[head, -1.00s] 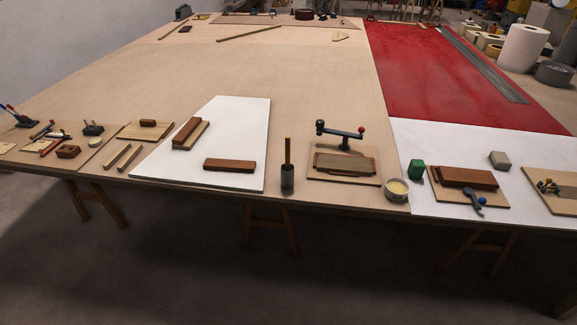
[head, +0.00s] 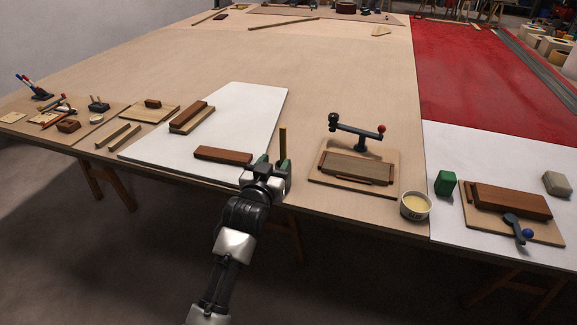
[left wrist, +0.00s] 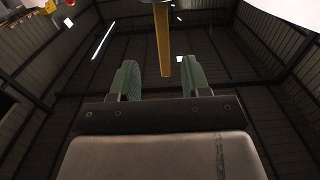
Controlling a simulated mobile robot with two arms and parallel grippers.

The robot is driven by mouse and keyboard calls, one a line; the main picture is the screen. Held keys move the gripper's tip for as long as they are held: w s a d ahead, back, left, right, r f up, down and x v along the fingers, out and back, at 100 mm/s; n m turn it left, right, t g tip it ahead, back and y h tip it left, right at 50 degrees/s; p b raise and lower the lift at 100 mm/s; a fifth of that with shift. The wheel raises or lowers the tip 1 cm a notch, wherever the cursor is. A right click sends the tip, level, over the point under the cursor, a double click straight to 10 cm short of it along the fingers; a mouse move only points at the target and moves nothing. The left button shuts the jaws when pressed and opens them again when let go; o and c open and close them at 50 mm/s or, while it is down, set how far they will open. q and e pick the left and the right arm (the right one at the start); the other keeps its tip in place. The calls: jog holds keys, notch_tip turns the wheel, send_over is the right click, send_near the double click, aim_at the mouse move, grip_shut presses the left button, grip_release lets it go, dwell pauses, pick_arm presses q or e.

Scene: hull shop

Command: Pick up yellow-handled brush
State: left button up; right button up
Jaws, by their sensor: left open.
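The yellow-handled brush (head: 283,142) stands upright near the front edge of the table, its yellow handle pointing up and its lower end hidden behind my gripper. My left gripper (head: 273,165) is in front of it at about the height of its lower part, open and holding nothing. In the left wrist view the yellow handle (left wrist: 162,42) shows in line with the gap between the green fingers (left wrist: 159,72). I cannot tell whether the handle is between the fingertips or just beyond them. My right gripper is not in view.
A brown block (head: 223,155) on the white sheet (head: 245,110) lies close left of the gripper. A board with a wooden block and a red-knobbed clamp (head: 357,131) is to the right, with a cream-filled cup (head: 415,205) beside it. The table's middle is clear.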

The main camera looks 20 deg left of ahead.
aim_at(282, 149)
pick_arm(q)
jog(key=w, duration=0.9)
jog(key=shift+w+f, duration=0.15)
jog(key=shift+w, duration=0.05)
grip_shut()
